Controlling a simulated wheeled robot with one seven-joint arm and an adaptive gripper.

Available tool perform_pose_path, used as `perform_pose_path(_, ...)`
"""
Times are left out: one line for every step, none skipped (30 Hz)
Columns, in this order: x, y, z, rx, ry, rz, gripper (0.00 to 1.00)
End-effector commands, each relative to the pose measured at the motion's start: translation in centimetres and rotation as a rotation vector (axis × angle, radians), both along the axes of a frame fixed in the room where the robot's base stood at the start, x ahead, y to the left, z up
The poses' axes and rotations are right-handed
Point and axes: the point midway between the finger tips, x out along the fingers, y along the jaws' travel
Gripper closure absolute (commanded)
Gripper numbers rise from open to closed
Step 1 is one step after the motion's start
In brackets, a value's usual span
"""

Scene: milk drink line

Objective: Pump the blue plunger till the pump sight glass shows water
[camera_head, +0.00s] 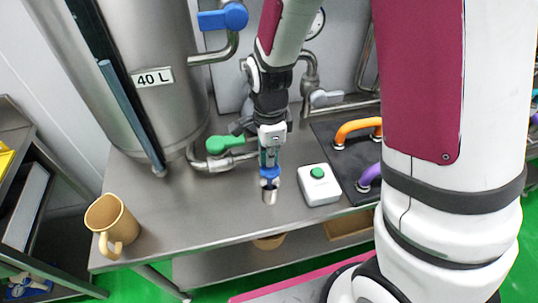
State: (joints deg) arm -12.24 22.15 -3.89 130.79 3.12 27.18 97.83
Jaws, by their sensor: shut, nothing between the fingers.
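The blue plunger (270,173) sits on top of a small metal cylinder, the pump (270,194), near the front edge of the steel table. My gripper (268,161) points down right above the plunger, shut and with nothing in it. Its fingertips look to be at or just over the plunger; I cannot tell whether they touch. I cannot make out the pump's sight glass or any water in it.
A large 40 L tank (160,110) with a blue valve handle (224,17) stands behind left. A green valve handle (226,144) and a white box with a green button (318,185) flank the pump. A tan jug (111,224) stands at the table's left end.

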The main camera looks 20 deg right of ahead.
Motion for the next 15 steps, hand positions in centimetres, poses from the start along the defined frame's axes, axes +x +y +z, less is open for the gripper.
perform_pose_path(0.0,0.0,-0.2,0.0,0.0,0.0,1.0)
perform_pose_path(0.0,0.0,-0.2,0.0,-0.001,0.0,1.0)
perform_pose_path(0.0,0.0,-0.3,0.0,-0.001,0.0,1.0)
perform_pose_path(0.0,0.0,-0.3,0.0,-0.001,0.0,1.0)
perform_pose_path(0.0,0.0,-0.3,0.0,-0.001,0.0,1.0)
perform_pose_path(0.0,0.0,-0.3,0.0,-0.001,0.0,1.0)
perform_pose_path(0.0,0.0,-0.3,0.0,-0.001,0.0,1.0)
perform_pose_path(0.0,0.0,-0.3,0.0,-0.001,0.0,1.0)
perform_pose_path(0.0,0.0,-0.3,0.0,-0.001,0.0,1.0)
perform_pose_path(0.0,0.0,-0.3,0.0,-0.001,0.0,1.0)
perform_pose_path(0.0,0.0,-0.3,0.0,-0.001,0.0,1.0)
perform_pose_path(0.0,0.0,-0.4,0.0,-0.001,0.0,1.0)
perform_pose_path(0.0,0.0,-0.5,0.0,0.0,0.0,1.0)
perform_pose_path(0.0,0.0,-0.7,0.0,0.001,0.0,1.0)
perform_pose_path(0.0,0.0,-1.2,0.0,0.003,0.001,1.0)
